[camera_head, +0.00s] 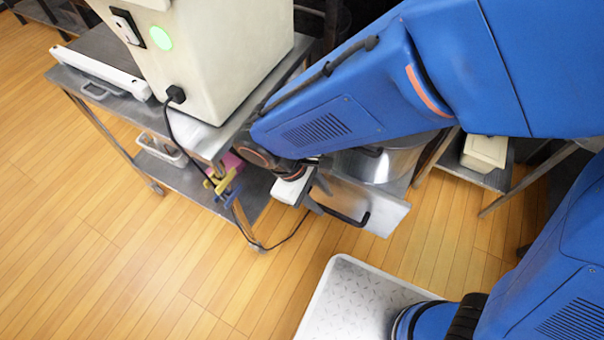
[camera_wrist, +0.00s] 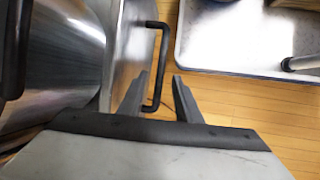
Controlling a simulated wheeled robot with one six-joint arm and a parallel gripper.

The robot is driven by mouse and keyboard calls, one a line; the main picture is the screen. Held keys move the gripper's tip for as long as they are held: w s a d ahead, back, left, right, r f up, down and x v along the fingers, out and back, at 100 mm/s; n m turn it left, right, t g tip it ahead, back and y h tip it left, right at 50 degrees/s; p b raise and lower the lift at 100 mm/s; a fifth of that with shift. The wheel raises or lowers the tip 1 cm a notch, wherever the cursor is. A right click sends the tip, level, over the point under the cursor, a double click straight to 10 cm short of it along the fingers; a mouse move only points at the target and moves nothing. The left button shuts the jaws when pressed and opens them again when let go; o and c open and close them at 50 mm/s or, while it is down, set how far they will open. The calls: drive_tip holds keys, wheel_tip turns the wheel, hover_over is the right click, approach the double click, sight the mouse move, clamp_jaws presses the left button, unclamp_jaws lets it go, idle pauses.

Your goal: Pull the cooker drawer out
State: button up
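The cooker drawer's metal front panel (camera_head: 385,216) shows below my arm in the head view, with a dark bar handle (camera_head: 346,217) on its face. A round shiny metal pot (camera_head: 385,168) stands behind the panel. In the wrist view the panel (camera_wrist: 128,48) is left of centre, and the black handle (camera_wrist: 163,60) stands out from it. My gripper (camera_wrist: 160,77) is open, with a finger on each side of the handle's lower part. I cannot tell whether either finger touches the bar.
A steel cart (camera_head: 85,80) with a cream machine (camera_head: 215,60) stands at left; its black cable (camera_head: 212,187) hangs to the floor. A cream container (camera_head: 484,153) sits on a low shelf at right. Open wooden floor (camera_head: 240,285) lies in front of the drawer.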

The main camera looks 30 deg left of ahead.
drive_tip(key=v, duration=1.2)
drive_tip(key=shift+a+r, duration=0.15)
drive_tip(key=shift+r, duration=0.2)
drive_tip(key=w+d+r+m+g+y, duration=0.1)
drive_tip(key=w+d+r+m+y, duration=0.2)
drive_tip(key=w+d, duration=0.6)
drive_tip(key=w+d+r+m, duration=0.4)
drive_tip(key=w+d, duration=0.1)
drive_tip(key=d, duration=0.7)
drive_tip(key=s+d+m+t, duration=0.1)
drive_tip(key=d+m, duration=0.2)
drive_tip(key=d, duration=0.5)
drive_tip(key=s+d+m+t+y, duration=0.1)
drive_tip(key=s+d+m, duration=0.1)
drive_tip(key=d, duration=0.6)
drive_tip(key=s+d+m+t, duration=0.1)
drive_tip(key=s+d+m, duration=0.1)
drive_tip(key=d+m, duration=0.3)
drive_tip(key=shift+d+r+t+y, duration=0.2)
drive_tip(key=shift+d+t+y, duration=0.15)
drive_tip(key=shift+d, duration=1.6)
drive_tip(key=shift+c, duration=0.3)
